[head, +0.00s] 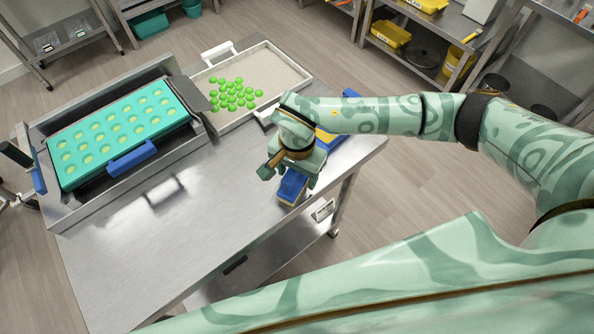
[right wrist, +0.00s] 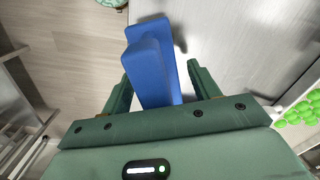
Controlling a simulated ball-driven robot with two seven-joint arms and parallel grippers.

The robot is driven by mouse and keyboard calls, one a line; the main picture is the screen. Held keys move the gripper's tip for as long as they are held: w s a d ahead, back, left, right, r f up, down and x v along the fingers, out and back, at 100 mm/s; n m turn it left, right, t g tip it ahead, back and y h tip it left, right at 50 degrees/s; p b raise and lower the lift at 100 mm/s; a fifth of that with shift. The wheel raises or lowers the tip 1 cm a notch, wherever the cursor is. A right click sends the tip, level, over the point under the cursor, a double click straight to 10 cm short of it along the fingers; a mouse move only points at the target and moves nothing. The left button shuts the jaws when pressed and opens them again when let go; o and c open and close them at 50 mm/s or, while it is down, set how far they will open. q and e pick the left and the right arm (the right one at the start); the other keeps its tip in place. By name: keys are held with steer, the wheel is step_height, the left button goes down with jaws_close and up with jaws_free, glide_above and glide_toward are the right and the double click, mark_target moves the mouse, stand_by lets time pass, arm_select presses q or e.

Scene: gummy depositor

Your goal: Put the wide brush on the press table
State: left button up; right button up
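A blue brush with a tan lower edge (head: 291,187), which looks like the wide brush, is at the right front edge of the steel press table (head: 215,215). My right gripper (head: 290,176) is just above it, pointing down. In the right wrist view the blue brush (right wrist: 155,72) lies between the two spread fingers, with narrow gaps at its sides. The fingers look open, not clamped. Whether the brush rests on the table or just past its edge is hard to tell. My left gripper is not in view.
A teal mould tray (head: 120,130) sits in the press at the left. A pale tray (head: 275,72) with green gummies (head: 232,94) stands at the back. A blue and yellow item (head: 325,137) is partly hidden behind my right wrist. The table's front middle is clear.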

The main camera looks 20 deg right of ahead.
step_height(320, 180, up, 12)
steer(key=shift+r+p, duration=0.15)
steer(key=shift+p, duration=0.55)
